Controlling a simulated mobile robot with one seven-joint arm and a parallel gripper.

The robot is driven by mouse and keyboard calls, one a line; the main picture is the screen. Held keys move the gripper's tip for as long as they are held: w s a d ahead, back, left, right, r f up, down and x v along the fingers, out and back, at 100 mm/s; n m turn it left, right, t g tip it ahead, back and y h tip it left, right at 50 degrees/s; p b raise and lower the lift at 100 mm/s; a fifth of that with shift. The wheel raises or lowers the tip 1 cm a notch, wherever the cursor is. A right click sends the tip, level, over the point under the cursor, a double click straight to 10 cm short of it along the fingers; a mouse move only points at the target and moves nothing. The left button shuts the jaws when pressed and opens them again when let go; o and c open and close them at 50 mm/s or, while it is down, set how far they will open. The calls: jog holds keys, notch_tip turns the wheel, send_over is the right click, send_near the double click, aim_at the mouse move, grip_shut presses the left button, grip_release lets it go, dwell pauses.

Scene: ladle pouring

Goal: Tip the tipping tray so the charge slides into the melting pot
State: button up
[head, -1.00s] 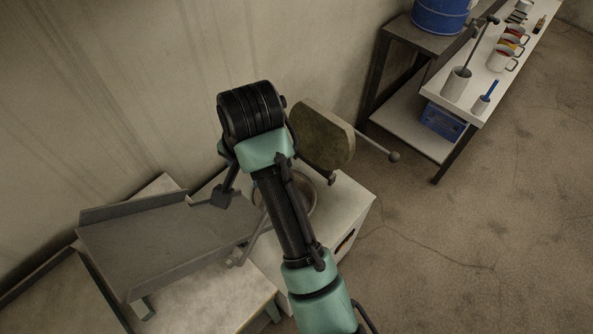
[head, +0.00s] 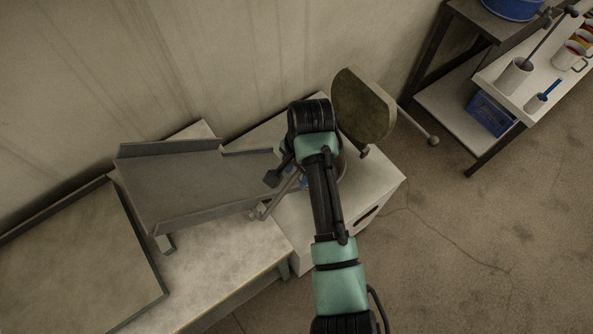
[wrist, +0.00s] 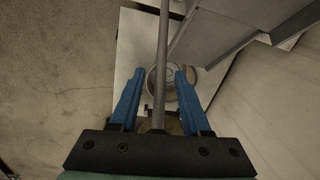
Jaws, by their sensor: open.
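The grey tipping tray (head: 190,187) stands left of the pot cabinet. Its bare surface shows no charge that I can make out. A grey rod (wrist: 161,60), seemingly the tray's lever, runs between my gripper's blue fingers in the wrist view. My gripper (wrist: 161,72) is open, with a finger on each side of the rod and gaps showing. In the head view my arm mostly hides the gripper; a bit of blue finger shows. The round melting pot (wrist: 153,82) sits below the fingers in the wrist view, largely hidden by my arm in the head view.
A raised round lid (head: 362,105) with a ball-ended handle (head: 433,141) stands behind the white cabinet (head: 375,195). A bench (head: 70,260) lies at left. A shelf table (head: 500,85) with mugs and a blue crate (head: 490,113) is at upper right. Floor at right is clear.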

jog(key=shift+w+f, duration=0.1)
jog(key=shift+f, duration=0.6)
grip_shut()
dwell(1.0)
